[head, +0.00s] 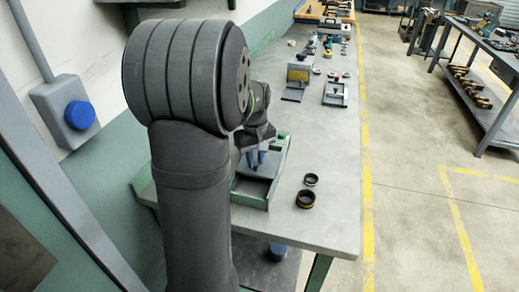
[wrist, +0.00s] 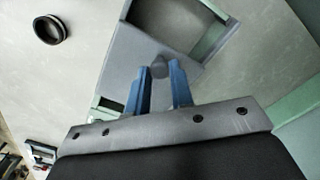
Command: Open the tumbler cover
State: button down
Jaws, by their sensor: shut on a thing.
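The tumbler is a green-framed box on the bench, seen in the head view (head: 277,172) and in the wrist view (wrist: 211,42). Its grey flat cover (wrist: 122,62) carries a small round grey knob (wrist: 159,66). My gripper (wrist: 160,78) has two blue fingers, shut on the knob from either side. Beyond the knob in the wrist view, a dark opening with a light rim shows. In the head view my gripper (head: 258,162) points down over the grey cover (head: 252,187); my own arm hides the box's left part.
Two black rings (head: 306,199) lie on the bench right of the box; one ring (wrist: 49,29) shows in the wrist view. Small fixtures (head: 335,94) stand farther along the bench. A wall box with a blue button (head: 80,115) is at left. Bare bench (head: 325,150) lies to the right.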

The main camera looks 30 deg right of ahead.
jog(key=s+a, duration=0.4)
jog(key=shift+s, duration=0.15)
jog(key=shift+a, duration=0.1)
jog(key=c, duration=1.3)
grip_release()
jog(key=shift+o, duration=0.2)
notch_tip(320, 180, up, 17)
jog(key=shift+r, duration=0.2)
